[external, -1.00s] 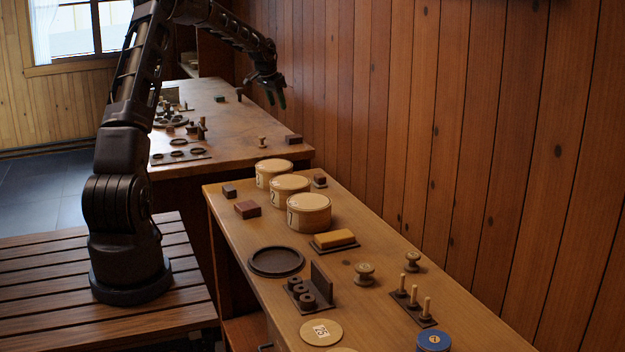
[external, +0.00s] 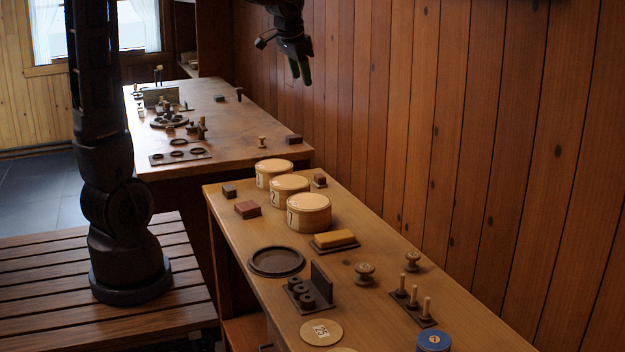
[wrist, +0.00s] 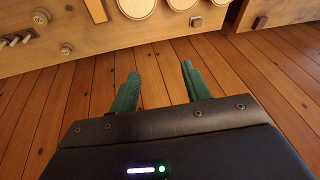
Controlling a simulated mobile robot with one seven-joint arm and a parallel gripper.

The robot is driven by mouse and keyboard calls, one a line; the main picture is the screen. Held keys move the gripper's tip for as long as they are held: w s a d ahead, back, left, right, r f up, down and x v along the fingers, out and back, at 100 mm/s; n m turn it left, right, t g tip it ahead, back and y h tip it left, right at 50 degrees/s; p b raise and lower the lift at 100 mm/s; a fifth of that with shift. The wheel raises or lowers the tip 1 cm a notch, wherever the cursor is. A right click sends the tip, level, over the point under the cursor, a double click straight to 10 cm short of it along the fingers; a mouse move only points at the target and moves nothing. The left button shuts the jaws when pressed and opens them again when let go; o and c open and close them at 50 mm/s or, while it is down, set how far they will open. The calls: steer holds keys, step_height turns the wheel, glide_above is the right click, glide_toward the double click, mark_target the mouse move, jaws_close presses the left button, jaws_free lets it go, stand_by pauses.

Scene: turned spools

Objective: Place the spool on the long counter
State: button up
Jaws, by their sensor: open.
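Two turned wooden spools stand on the near long counter (external: 460,322): a front spool (external: 364,273) and a back spool (external: 412,261) near the wall. They also show in the wrist view, at upper left (wrist: 67,49) and (wrist: 41,17). A small pale spool-like piece (external: 262,142) stands on the farther table (external: 228,118). Which one the task means I cannot tell. My gripper (external: 300,72) is open and empty, high in the air by the plank wall. In the wrist view its green fingers (wrist: 157,80) are apart, with only wall planks between them.
Round numbered boxes (external: 309,212), a yellow block on a dark base (external: 334,239), a peg rack (external: 414,302), a dark round tray (external: 276,261) and a ring holder (external: 312,291) crowd the counter. The plank wall (external: 440,130) bounds the right side.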

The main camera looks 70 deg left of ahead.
steer(key=s+d+f+h, duration=0.1)
steer(key=s+d+f, duration=0.1)
steer(key=s+d, duration=0.7)
steer(key=s+d+f+m+t+h, duration=0.1)
steer(key=s+d, duration=0.9)
steer(key=s, duration=0.8)
steer(key=shift+f, duration=0.4)
